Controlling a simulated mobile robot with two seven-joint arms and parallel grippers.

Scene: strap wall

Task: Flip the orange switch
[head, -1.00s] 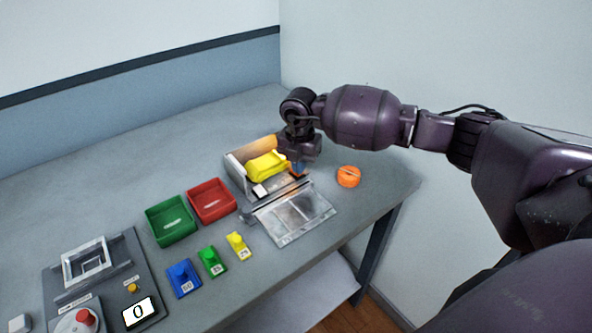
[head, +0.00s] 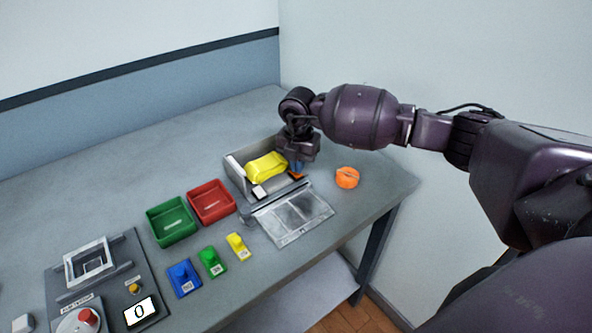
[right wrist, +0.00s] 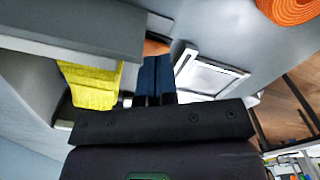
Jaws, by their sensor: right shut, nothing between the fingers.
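The orange switch (head: 296,175) is a small orange piece at the right end of the open grey box (head: 236,172). Part of it shows as an orange patch (right wrist: 155,47) just beyond my fingertips in the right wrist view. My right gripper (head: 298,167) is shut and empty, its blue fingers pointing down at the switch. In the right wrist view the fingers (right wrist: 155,62) are together, and the fingertips overlap the orange patch. I cannot tell whether they touch it. My left gripper is out of view.
A clear framed lid (head: 292,214) lies open in front. An orange roll (head: 347,177) sits to the right, near the table edge. Red (head: 211,203) and green (head: 170,221) trays stand left.

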